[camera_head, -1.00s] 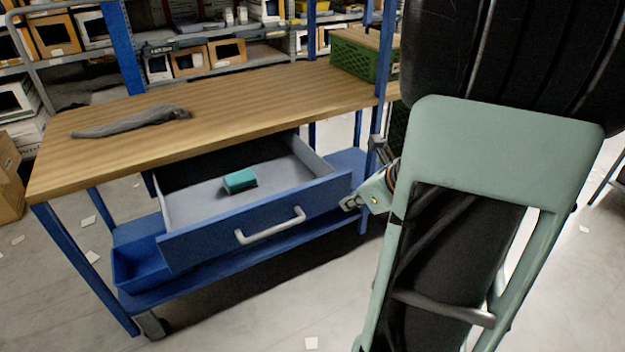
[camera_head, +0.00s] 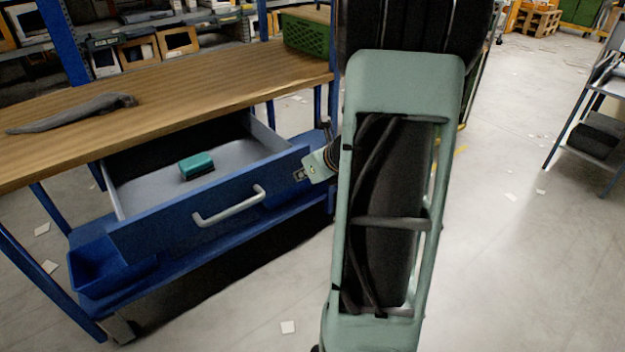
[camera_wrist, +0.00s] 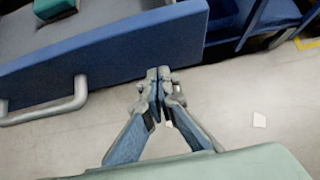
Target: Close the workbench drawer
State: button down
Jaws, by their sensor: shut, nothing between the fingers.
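The workbench drawer (camera_head: 185,221) is blue-fronted with a grey inside and a light grey bar handle (camera_head: 230,205). It stands pulled out below the wooden top (camera_head: 170,88). A teal block (camera_head: 196,165) lies inside it. In the wrist view the drawer front (camera_wrist: 110,60) spans the upper left and its handle (camera_wrist: 50,110) is at the left edge. My gripper (camera_wrist: 158,72) is shut and empty, with its tips near the lower edge of the drawer front, right of the handle. I cannot tell whether they touch. In the head view my gripper (camera_head: 299,175) is partly hidden, by the drawer's right end.
A grey cloth-like thing (camera_head: 70,113) lies on the bench top. A green crate (camera_head: 307,33) stands at its far right end. A blue bin (camera_head: 108,268) sits on the lower shelf. Another table (camera_head: 590,110) stands at the far right. Floor between is mostly clear.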

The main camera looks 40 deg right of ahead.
jog(key=shift+w, duration=0.85)
jog(key=shift+w, duration=0.1)
